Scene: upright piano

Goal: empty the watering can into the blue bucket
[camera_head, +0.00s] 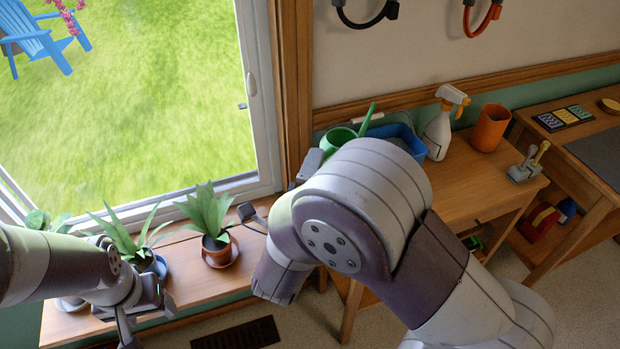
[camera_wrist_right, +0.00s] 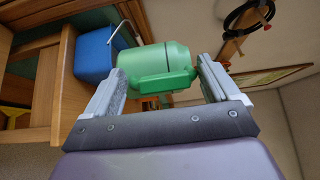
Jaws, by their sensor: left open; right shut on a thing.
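The green watering can (camera_head: 338,139) is at the bench's left end in the head view, partly hidden by my right arm; its spout (camera_head: 367,118) points up and right. In the right wrist view, my right gripper (camera_wrist_right: 160,72) is shut on the green can (camera_wrist_right: 165,62), with a finger on either side. The blue bucket (camera_head: 414,139) is just right of the can in the head view, partly hidden by my arm. It also shows in the wrist view (camera_wrist_right: 94,54). The insides of both are hidden. My left gripper (camera_head: 147,320) is open and empty by the sill plants.
A spray bottle (camera_head: 439,125) and an orange pot (camera_head: 490,128) stand on the wooden bench (camera_head: 465,190) right of the bucket. Potted plants (camera_head: 216,245) line the window sill at left. A metal tool (camera_head: 528,165) is at the bench's right end.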

